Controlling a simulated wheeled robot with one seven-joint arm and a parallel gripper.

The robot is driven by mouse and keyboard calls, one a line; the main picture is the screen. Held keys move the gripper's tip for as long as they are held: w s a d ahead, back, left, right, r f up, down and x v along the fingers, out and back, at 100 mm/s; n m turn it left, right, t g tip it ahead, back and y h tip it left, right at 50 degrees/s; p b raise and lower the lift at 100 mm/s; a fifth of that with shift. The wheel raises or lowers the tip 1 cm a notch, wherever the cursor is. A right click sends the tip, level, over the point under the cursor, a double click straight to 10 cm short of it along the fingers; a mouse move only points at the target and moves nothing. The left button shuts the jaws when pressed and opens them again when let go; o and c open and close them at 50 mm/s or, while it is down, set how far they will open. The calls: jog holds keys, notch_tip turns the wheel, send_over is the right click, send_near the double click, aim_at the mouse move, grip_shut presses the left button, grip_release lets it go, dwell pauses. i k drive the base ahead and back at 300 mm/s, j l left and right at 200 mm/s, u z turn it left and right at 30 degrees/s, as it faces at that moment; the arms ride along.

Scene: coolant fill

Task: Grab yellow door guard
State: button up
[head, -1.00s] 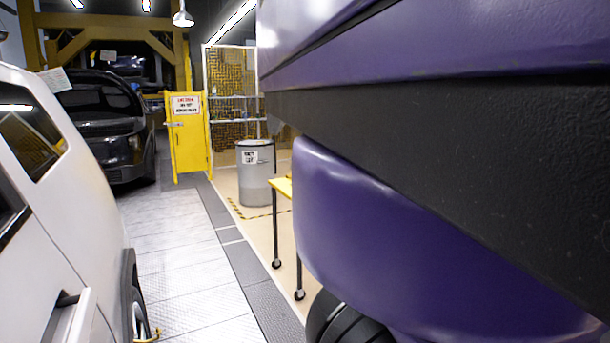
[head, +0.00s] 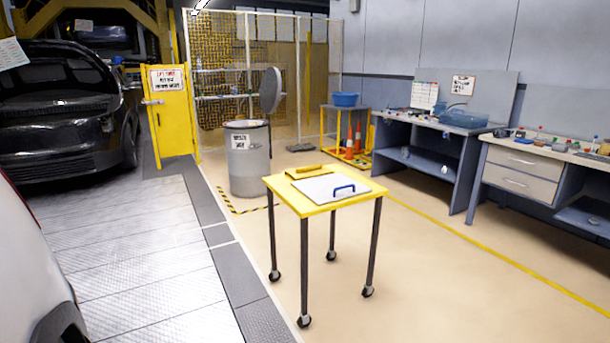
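A rolling cart (head: 310,208) with a yellow top stands ahead, slightly right of the middle. A small yellow piece with an orange-yellow bar or handle (head: 305,171) lies at the back left of its top; it looks like the yellow door guard, but it is small and partly blends with the yellow top. A pale flat panel (head: 318,188) with a blue handle (head: 344,188) lies in front of it. My gripper is not in view.
A grey drum (head: 247,170) stands behind the cart. A yellow gate (head: 172,118) and dark car (head: 60,110) are at the left; a white car edge (head: 25,270) is nearest. Workbenches (head: 415,145) line the right. Floor (head: 430,270) right of the cart is clear.

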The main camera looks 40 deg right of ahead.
aim_at(318, 170)
jog(key=z, duration=1)
jog(key=u, duration=0.55)
jog(key=i+u, duration=0.3)
jog(key=i, duration=4.6)
jog(key=i+z, duration=0.2)
jog(key=i, duration=0.2)
jog(key=i+j+z, duration=0.2)
jog(key=i, duration=0.25)
jog(key=i+j+z, duration=0.2)
jog(key=i, duration=0.2)
jog(key=z, duration=1.65)
